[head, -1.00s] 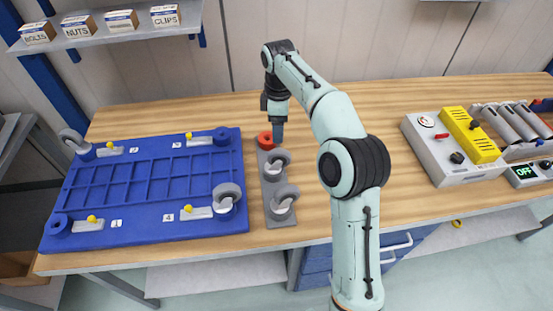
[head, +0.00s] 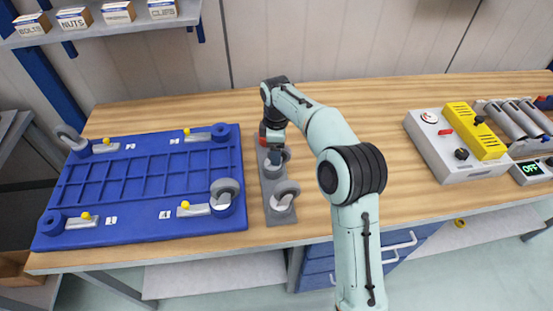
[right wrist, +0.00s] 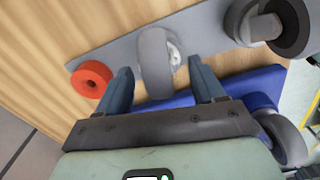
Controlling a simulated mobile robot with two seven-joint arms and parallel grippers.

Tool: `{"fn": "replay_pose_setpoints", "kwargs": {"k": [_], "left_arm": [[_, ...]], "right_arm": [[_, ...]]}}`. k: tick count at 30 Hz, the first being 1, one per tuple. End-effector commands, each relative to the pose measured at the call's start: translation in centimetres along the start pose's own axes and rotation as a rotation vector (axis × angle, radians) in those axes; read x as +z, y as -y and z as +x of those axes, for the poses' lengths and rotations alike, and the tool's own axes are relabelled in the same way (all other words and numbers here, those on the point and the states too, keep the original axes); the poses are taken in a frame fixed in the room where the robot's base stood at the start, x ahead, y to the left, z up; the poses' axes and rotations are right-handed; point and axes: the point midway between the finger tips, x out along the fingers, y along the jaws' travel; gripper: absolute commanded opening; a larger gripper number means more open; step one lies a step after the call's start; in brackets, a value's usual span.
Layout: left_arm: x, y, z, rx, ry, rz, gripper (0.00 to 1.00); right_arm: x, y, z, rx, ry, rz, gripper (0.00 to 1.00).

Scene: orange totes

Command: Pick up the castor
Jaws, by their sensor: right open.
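A castor with a grey wheel (right wrist: 155,62) stands on a grey strip (head: 280,217) on the bench. My right gripper (right wrist: 163,88) is open, with one finger on each side of this wheel in the right wrist view. In the head view my right gripper (head: 272,157) is over this middle castor and partly hides it. Another castor (head: 286,193) stands nearer on the strip; it also shows in the right wrist view (right wrist: 240,20). A red ring (right wrist: 91,79) lies at the strip's far end. My left gripper is out of view.
A blue fixture plate (head: 150,228) with two castors at its corners (head: 225,192) (head: 70,135) lies left of the strip. A grey control box (head: 440,150) with a yellow part stands at the right. The wood between is clear. A shelf (head: 110,30) with small boxes hangs back left.

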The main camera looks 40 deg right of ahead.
Motion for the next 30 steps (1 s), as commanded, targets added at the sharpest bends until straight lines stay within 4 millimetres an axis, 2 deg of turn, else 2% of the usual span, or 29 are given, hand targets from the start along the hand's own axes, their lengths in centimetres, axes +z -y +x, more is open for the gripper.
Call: {"fn": "replay_pose_setpoints", "kwargs": {"k": [2, 3, 9, 17, 20, 23, 26, 30], "left_arm": [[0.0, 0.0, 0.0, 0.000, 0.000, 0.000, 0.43], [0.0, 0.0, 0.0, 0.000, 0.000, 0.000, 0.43], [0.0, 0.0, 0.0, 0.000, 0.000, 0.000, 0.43], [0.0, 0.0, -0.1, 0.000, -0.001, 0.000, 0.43], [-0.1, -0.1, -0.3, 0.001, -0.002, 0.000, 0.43], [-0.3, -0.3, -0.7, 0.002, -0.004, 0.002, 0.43], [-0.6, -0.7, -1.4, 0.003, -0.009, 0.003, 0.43], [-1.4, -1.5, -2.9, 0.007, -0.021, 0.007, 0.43]], "right_arm": [[0.0, 0.0, -0.1, 0.000, 0.000, 0.000, 0.68], [0.0, 0.0, -0.1, 0.000, 0.000, 0.000, 0.62], [0.0, 0.0, -0.1, 0.000, 0.000, 0.000, 0.00], [0.0, -0.1, -0.3, 0.003, -0.001, 0.000, 0.00], [0.0, -0.1, -0.9, 0.004, -0.002, 0.000, 0.00], [-0.1, -0.1, -2.5, 0.007, -0.003, 0.000, 0.00], [-0.1, -0.2, -4.9, 0.008, -0.004, 0.000, 0.00], [-0.1, -0.2, -9.1, 0.009, -0.006, 0.001, 0.00]]}}
